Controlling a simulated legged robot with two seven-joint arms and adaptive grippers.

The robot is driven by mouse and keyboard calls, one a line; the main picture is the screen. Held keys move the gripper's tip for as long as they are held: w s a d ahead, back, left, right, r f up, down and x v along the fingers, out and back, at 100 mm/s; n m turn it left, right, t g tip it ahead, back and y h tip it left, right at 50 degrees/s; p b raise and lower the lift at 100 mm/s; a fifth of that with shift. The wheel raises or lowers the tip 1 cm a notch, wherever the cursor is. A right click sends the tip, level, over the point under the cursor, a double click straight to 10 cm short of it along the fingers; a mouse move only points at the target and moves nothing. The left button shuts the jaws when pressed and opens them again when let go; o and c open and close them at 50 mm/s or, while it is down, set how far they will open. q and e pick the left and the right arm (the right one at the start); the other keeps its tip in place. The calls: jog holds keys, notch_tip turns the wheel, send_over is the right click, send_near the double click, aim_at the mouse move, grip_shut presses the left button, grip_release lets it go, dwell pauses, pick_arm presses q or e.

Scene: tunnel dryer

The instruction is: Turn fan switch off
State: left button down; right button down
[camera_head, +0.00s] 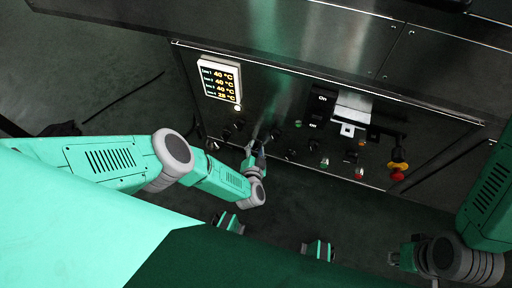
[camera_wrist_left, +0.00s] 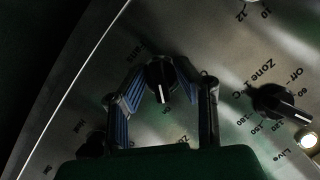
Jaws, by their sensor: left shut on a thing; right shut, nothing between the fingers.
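The fan switch (camera_wrist_left: 160,78) is a round black knob with a white pointer line, in the left wrist view. Lettering that looks like "Fans" is above it and "On" below it; its pointer line points down in that picture. My left gripper (camera_wrist_left: 160,70) has its blue-padded fingers on either side of the knob, shut on it. In the head view my left gripper (camera_head: 259,151) is at the lower part of the steel control panel (camera_head: 275,95) and hides the knob. My right gripper (camera_head: 402,258) is shut and empty at the lower right, away from the panel.
A "Zone 1" knob (camera_wrist_left: 280,103) and a lit lamp (camera_wrist_left: 306,139) are beside the fan switch.

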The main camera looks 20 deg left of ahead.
pick_arm(q)
jog(key=shift+n+h, duration=0.7)
jog(key=shift+n, duration=0.3)
jog(key=n+h, duration=0.2)
jog(key=n, duration=0.1)
jog(key=shift+g, duration=0.3)
jog(key=n+h, duration=0.2)
jog(key=n, duration=0.1)
jog(key=shift+a, duration=0.1)
jog(key=shift+a+n+h, duration=0.1)
jog(key=shift+n+h, duration=0.7)
jog(key=shift+n, duration=0.3)
jog(key=c, duration=1.6)
grip_release()
jog(key=shift+s, duration=0.1)
